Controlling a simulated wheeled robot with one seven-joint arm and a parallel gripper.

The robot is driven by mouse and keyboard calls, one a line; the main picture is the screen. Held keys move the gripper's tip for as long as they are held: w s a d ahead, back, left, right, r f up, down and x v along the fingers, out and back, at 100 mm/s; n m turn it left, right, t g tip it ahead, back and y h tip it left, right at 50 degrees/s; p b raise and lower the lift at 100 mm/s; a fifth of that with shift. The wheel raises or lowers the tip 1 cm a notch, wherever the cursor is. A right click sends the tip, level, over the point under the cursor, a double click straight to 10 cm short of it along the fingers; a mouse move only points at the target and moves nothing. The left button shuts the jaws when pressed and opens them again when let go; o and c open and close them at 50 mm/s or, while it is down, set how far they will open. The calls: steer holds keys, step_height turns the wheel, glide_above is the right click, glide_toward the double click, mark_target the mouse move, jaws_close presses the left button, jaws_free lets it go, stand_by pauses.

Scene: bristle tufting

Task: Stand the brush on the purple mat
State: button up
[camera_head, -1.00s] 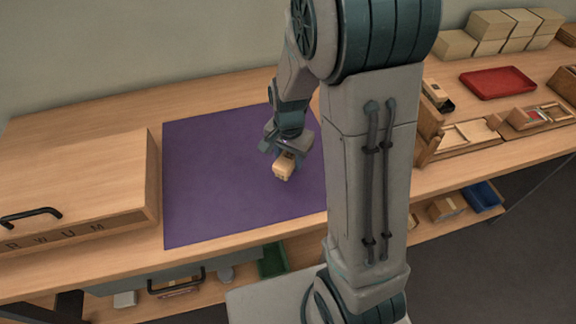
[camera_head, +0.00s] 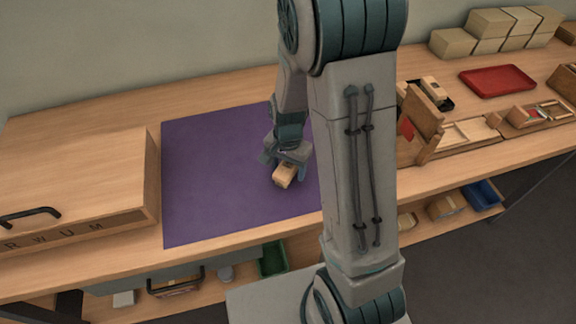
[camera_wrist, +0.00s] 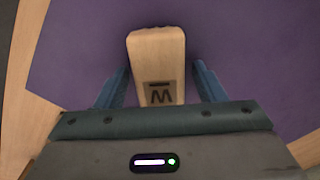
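The brush (camera_wrist: 157,55) shows as a pale wooden block with a dark letter and a bar on one face; no bristles are visible. In the head view the brush (camera_head: 285,175) is on the purple mat (camera_head: 215,190), right of its middle. It looks upright, but its underside is hidden. My gripper (camera_wrist: 160,80) is open around the brush, with a blue finger on each side and a gap between each finger and the wood. In the head view my gripper (camera_head: 286,163) is low over the mat and partly covers the brush.
A wooden case (camera_head: 80,180) with a dark handle stands left of the mat. Right of my arm are wooden trays and fixtures (camera_head: 465,133), a red tray (camera_head: 498,81) and stacked boxes (camera_head: 490,35). The mat's left part is clear.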

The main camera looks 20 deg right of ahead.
mark_target(288, 165)
step_height(288, 165, up, 12)
steer(key=p, duration=0.1)
steer(key=s+r+n+t, duration=0.1)
steer(key=s+r+n, duration=0.3)
steer(key=s, duration=0.3)
steer(key=s+r+n+t, duration=0.1)
steer(key=s+r+n, duration=0.3)
steer(key=s, duration=0.2)
steer(key=shift+s+d+n+t, duration=0.15)
steer(key=shift+s+n+t, duration=0.2)
steer(key=shift+n+t, duration=0.05)
